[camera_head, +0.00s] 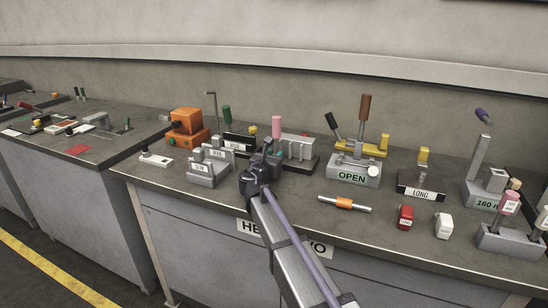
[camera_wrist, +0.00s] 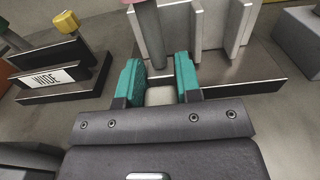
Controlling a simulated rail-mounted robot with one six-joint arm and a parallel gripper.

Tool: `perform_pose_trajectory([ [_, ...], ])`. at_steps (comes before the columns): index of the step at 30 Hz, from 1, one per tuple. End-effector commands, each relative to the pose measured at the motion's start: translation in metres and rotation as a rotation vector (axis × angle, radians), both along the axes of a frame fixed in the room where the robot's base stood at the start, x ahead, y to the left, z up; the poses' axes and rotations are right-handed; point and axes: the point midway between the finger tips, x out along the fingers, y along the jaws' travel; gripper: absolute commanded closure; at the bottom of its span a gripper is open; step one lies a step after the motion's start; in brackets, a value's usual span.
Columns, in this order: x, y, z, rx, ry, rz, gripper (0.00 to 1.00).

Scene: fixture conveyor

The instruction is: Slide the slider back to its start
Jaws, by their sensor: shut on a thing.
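The slider appears to be the pink-topped post (camera_head: 277,127) at a grey slotted fixture (camera_head: 297,148) on a dark base, in the middle of the bench. In the wrist view the post (camera_wrist: 150,35) stands upright, with its lower end at my fingertips. My gripper (camera_head: 264,158) is at the front left of this fixture. In the wrist view its teal fingers (camera_wrist: 160,78) stand on both sides of a small light grey block (camera_wrist: 160,96) and are shut on it. The slotted upright plates (camera_wrist: 182,28) stand just behind. The contact faces are partly hidden by the fingers.
A black fixture labelled WIDE (camera_wrist: 45,78) with a yellow knob (camera_wrist: 66,22) stands close on the left. A grey block fixture (camera_head: 208,168) is left of my gripper, and the OPEN clamp (camera_head: 352,174) right. Bare bench lies in front of the slotted fixture.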

Motion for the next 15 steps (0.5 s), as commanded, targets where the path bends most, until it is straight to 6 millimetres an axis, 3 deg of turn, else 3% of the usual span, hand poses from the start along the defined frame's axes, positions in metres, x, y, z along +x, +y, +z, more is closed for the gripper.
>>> perform_pose_trajectory([
  [4,0.0,0.0,0.0,0.0,0.0,0.0,1.0],
  [10,0.001,0.002,0.0,0.0,0.0,0.0,1.0],
  [15,0.01,0.022,0.0,0.0,0.0,0.003,1.0],
])
